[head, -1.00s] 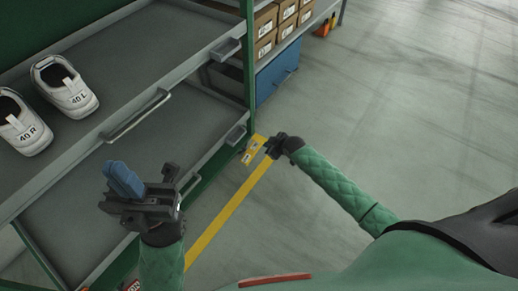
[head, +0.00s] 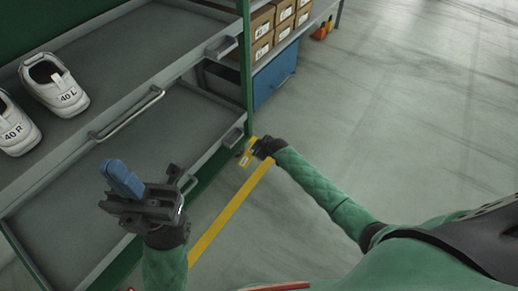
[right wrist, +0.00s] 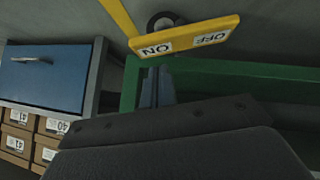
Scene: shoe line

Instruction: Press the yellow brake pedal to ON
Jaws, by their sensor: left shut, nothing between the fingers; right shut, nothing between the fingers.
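The yellow brake pedal (head: 246,157) is low by the foot of the green rack post in the head view. In the right wrist view the pedal (right wrist: 190,35) shows white ON and OFF labels, upside down. My right gripper (head: 257,149) is right at the pedal and partly covers it. Its blue-grey fingers (right wrist: 157,87) are shut, empty and just below the ON label in the wrist picture. I cannot tell whether they touch the pedal. My left gripper (head: 124,180) is shut and empty, raised in front of the rack's lower shelf.
A grey rack (head: 150,150) on a green frame fills the left, with white shoes (head: 54,86) on its upper shelf. A blue drawer (head: 274,77) and cardboard boxes (head: 262,35) stand behind the post. A yellow strip (head: 230,213) runs along the floor. Open floor lies right.

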